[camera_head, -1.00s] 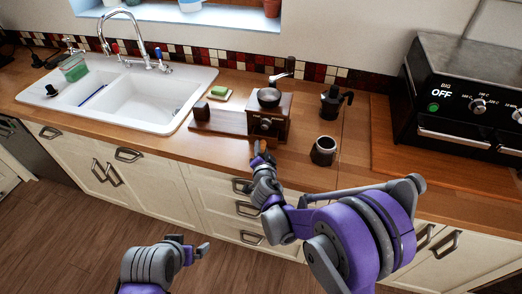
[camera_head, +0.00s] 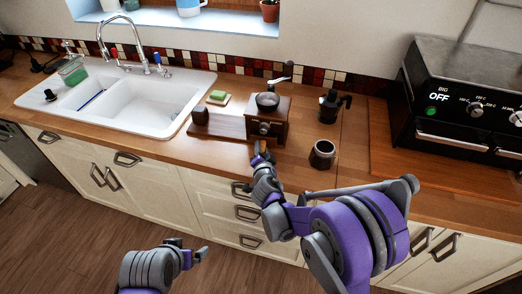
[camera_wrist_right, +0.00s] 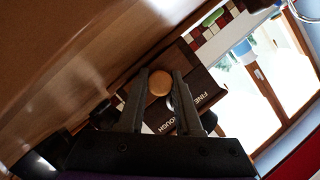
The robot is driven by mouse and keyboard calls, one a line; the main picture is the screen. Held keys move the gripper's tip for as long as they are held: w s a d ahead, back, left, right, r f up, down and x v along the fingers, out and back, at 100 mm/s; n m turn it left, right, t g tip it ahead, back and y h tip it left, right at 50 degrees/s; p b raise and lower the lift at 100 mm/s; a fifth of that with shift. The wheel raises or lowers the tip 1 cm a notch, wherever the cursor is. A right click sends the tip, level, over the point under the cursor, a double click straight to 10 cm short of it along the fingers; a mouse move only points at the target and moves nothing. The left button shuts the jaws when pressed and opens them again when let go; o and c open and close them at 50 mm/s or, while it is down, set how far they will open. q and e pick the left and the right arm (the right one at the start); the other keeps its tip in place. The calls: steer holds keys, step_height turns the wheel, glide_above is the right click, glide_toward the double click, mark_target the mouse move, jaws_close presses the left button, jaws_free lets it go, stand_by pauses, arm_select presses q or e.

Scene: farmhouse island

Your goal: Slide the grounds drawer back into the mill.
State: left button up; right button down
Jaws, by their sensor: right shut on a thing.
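The mill (camera_head: 279,121) is a dark brown wooden box with a metal bowl and crank on top, standing on the counter behind my right gripper. Its front with lettering shows in the right wrist view (camera_wrist_right: 196,97). My right gripper (camera_head: 261,152) is at the foot of the mill's front. In the right wrist view a round light-wood knob (camera_wrist_right: 160,83) lies between its fingers, and the gripper is shut on it. The drawer body behind the knob is mostly hidden, so how far out it sits cannot be told. My left gripper (camera_head: 203,253) is low, away from the counter; its jaw opening is unclear.
A dark mug (camera_head: 322,154) and a moka pot (camera_head: 329,107) stand right of the mill. A wooden board with a small block (camera_head: 200,117) lies to its left, with a sponge (camera_head: 218,97) behind. The sink (camera_head: 140,100) is further left, an oven (camera_head: 457,100) at right.

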arm_select(q)
steer(key=shift+w+r, duration=0.1)
steer(key=shift+r, duration=0.05)
arm_select(e)
steer(key=shift+w+d, duration=0.25)
steer(key=shift+w, duration=0.9)
steer(key=c, duration=0.5)
jaws_free()
steer(key=shift+s+a+p, duration=0.2)
steer(key=shift+s, duration=0.5)
steer(key=shift+s+a+p, duration=0.15)
steer(key=shift+s, duration=0.55)
arm_select(q)
steer(key=shift+w+r, duration=0.35)
steer(key=shift+r, duration=0.3)
arm_select(e)
steer(key=shift+s+a, duration=0.2)
steer(key=shift+s, duration=0.55)
steer(key=shift+s+a, duration=0.15)
steer(key=shift+s, duration=0.6)
